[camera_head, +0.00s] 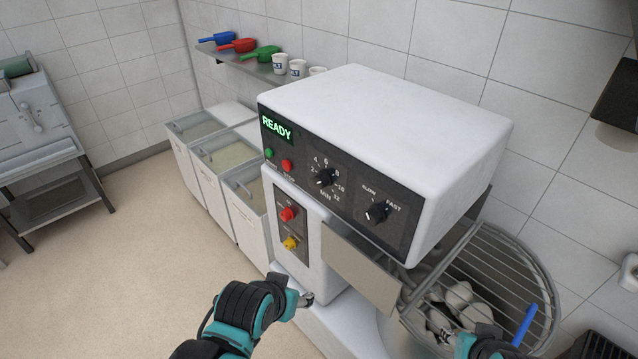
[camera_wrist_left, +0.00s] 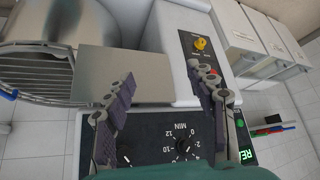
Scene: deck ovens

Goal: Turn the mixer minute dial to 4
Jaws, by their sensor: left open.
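The mixer minute dial (camera_head: 325,178) is a black knob on the dark front panel, with numbers around it. Its white mark seems to lean toward the low end; the exact number is unclear. It also shows at the bottom of the left wrist view (camera_wrist_left: 182,146), between and beyond the fingers. My left gripper (camera_head: 306,299) is low in front of the mixer, apart from the dial. In the left wrist view its fingers (camera_wrist_left: 161,76) are spread, with nothing between them. My right arm shows at the bottom right; its jaws cannot be made out.
The speed dial (camera_head: 377,212), marked slow and fast, sits right of the minute dial. Green (camera_head: 268,153) and red (camera_head: 287,165) buttons lie to its left, under a READY display (camera_head: 276,128). A wire guard (camera_head: 515,262) covers the bowl.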

